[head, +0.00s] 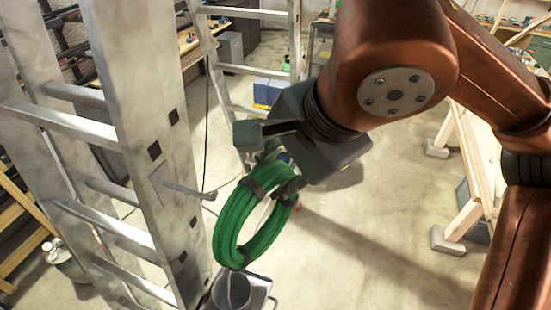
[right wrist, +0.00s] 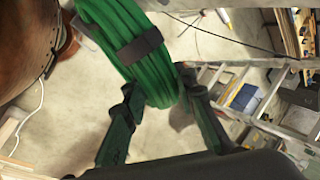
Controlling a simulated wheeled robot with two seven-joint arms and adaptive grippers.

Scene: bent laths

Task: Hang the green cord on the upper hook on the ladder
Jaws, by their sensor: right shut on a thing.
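The green cord (head: 231,222) is a coiled ring with dark bands, hanging upright below my right gripper (head: 282,172). The gripper is shut on the coil's upper right part. In the right wrist view the cord (right wrist: 122,42) runs down between the two fingers (right wrist: 165,105). The aluminium ladder (head: 133,120) stands at the left in the head view. The upper hook (head: 186,191) is a grey prong sticking out to the right from its rail. The hook's tip shows just left of the coil, with a small gap in the picture; no cord is on it. My left gripper is not in view.
A grey metal cup-like container (head: 232,292) is just below the coil, beside the ladder. A second ladder (head: 252,70) stands behind, with blue and yellow boxes (head: 268,91) near it. Wooden trestles (head: 468,165) stand at the right. The concrete floor between is clear.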

